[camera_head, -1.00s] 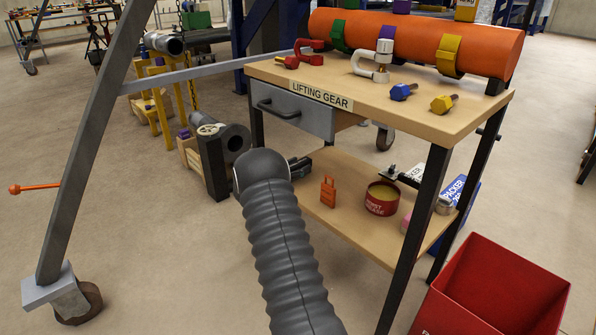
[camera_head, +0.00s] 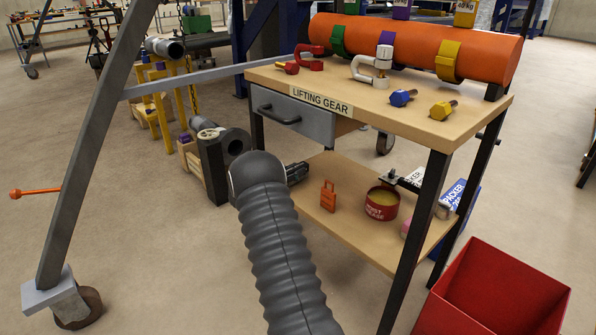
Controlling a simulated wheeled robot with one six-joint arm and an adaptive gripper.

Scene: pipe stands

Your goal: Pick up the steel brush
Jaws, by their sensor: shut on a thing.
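My gripper (camera_head: 297,172) shows only as a small dark part beyond the rounded end of my grey ribbed arm, at the left end of the lower shelf (camera_head: 335,232). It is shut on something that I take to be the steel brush. My arm hides most of the fingers and what they hold, so the brush's shape and tilt cannot be made out. Whether it touches the shelf cannot be told.
A red bin (camera_head: 495,290) stands front right.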

